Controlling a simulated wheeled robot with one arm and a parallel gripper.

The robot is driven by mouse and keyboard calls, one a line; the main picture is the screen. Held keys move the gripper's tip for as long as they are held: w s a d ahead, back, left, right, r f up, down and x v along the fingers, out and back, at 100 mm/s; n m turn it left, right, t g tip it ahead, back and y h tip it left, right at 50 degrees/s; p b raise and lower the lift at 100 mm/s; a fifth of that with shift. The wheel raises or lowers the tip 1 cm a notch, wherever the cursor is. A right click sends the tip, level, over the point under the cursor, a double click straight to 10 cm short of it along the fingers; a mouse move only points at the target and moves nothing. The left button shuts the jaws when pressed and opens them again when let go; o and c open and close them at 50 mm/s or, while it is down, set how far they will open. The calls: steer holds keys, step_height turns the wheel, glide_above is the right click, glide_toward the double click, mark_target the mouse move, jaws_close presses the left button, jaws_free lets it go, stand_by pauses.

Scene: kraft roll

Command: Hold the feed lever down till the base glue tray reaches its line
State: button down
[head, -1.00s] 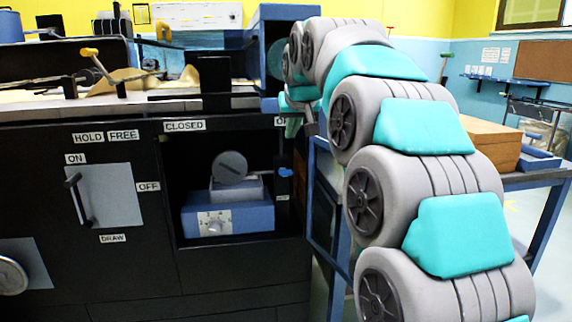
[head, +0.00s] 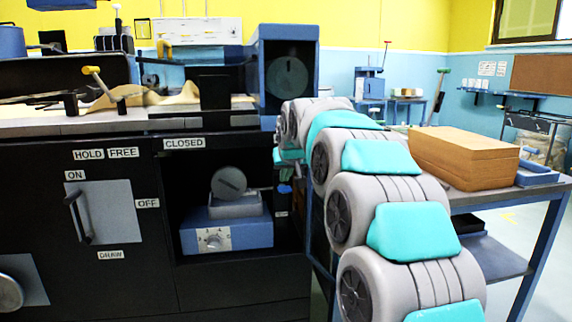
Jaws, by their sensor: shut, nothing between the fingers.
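In the head view, the open bay of the black machine holds a blue unit (head: 250,236) with a numbered dial (head: 213,241) and a round grey disc (head: 229,183) on top. A small blue knob (head: 285,188) shows at the bay's right side, close to the end of my arm. I cannot tell whether it is the feed lever. A yellow-handled lever (head: 93,70) stands tilted on the machine top. No glue tray or level line can be made out. My arm reaches from the lower right to the bay's right edge; its own links hide my gripper.
A blue trolley (head: 545,230) with a brown box (head: 463,158) stands right of my arm. A blue housing (head: 288,36) rises above the bay. A panel with a dark handle (head: 77,215) is at left. Floor is clear at far right.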

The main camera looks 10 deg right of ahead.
steer(key=shift+f, duration=0.8)
steer(key=shift+f, duration=0.1)
steer(key=shift+s+t+b, duration=0.15)
steer(key=shift+t+b, duration=0.15)
steer(key=shift+b, duration=0.35)
